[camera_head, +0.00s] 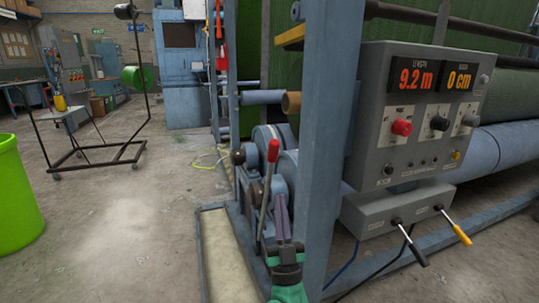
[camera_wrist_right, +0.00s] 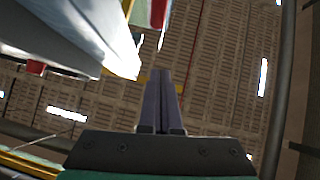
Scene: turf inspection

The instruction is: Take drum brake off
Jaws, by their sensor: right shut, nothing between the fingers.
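The likely drum brake lever (camera_head: 272,152) has a red grip and a thin grey shaft. It stands nearly upright, leaning slightly right, beside the grey drum housing (camera_head: 284,165) on the machine's near end. My right gripper (camera_head: 280,199) points upward just right of the shaft, below the red grip. Its two dark fingers are together with nothing between them; I cannot tell whether they touch the lever. In the right wrist view my right gripper (camera_wrist_right: 161,72) is shut below a red piece (camera_wrist_right: 158,14), probably the lever's grip. The lever's lower end is partly hidden. My left gripper is out of view.
A blue-grey post (camera_head: 326,130) stands close right of my right gripper. The control box (camera_head: 418,120) reads 9.2 m and 0 cm; black and yellow levers (camera_head: 455,228) stick out below. A wheeled stand (camera_head: 95,155) and green bin (camera_head: 18,195) are left. Floor between is open.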

